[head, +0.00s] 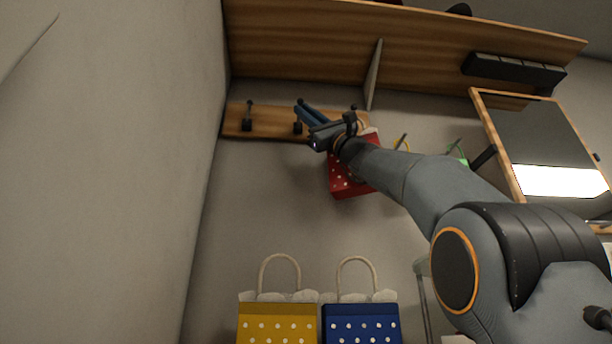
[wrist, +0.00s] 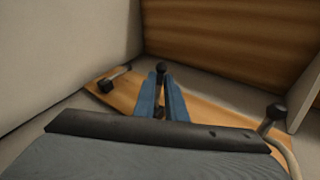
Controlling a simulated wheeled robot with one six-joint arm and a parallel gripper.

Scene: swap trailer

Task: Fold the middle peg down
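A wooden peg board (head: 270,117) on the wall carries three dark pegs. The middle peg (head: 298,128) is partly hidden by my fingers in the head view; in the wrist view its ball tip (wrist: 161,68) shows just beyond my fingertips, with its stem in line with the gap. My gripper (head: 304,111) has blue fingers, slightly apart, in front of the middle peg; they also show in the wrist view (wrist: 161,84). I see nothing held between them; contact with the peg is unclear. The left peg (head: 248,115) is bare. The right peg (wrist: 270,117) carries a looped handle.
A red dotted bag (head: 345,184) hangs below the board's right end, partly behind my arm. A wooden shelf (head: 310,45) with a grey bracket (head: 374,75) is above. The side wall is close at left. Yellow (head: 277,325) and blue (head: 361,325) bags stand below.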

